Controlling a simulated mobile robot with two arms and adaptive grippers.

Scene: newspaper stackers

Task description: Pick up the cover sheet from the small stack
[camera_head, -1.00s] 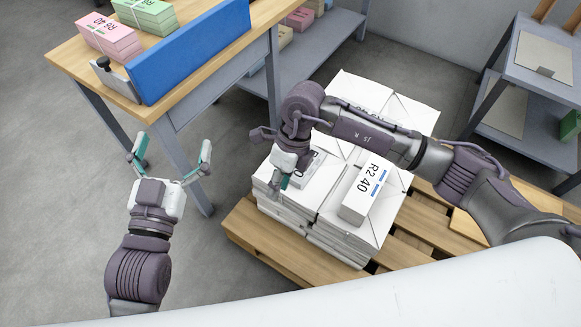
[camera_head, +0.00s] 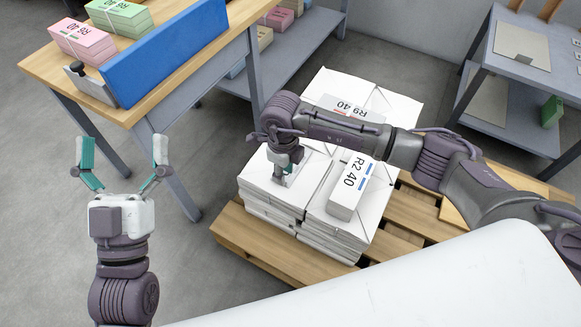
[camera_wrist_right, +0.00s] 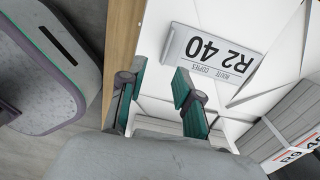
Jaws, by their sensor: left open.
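A white sheet marked R2 40 (camera_wrist_right: 210,55) lies on a white paper stack in the right wrist view, just beyond my right fingertips and apart from them. My right gripper (camera_wrist_right: 160,85) is open and empty, pointing down over that stack. In the head view my right gripper (camera_head: 284,172) hides most of this spot. A small bundle with an R2 40 label and blue stripes (camera_head: 350,195) sits to its right. Another labelled R9 40 with a red stripe (camera_head: 345,106) lies behind my arm; it also shows in the right wrist view (camera_wrist_right: 290,125). My left gripper (camera_head: 123,143) is open and empty.
The white stacks stand on a wooden pallet (camera_head: 235,228). At upper left is a wood-topped table (camera_head: 50,72) with a blue panel (camera_head: 165,50) and pink (camera_head: 82,42) and green bundles (camera_head: 120,15). A grey shelf (camera_head: 520,125) stands at right.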

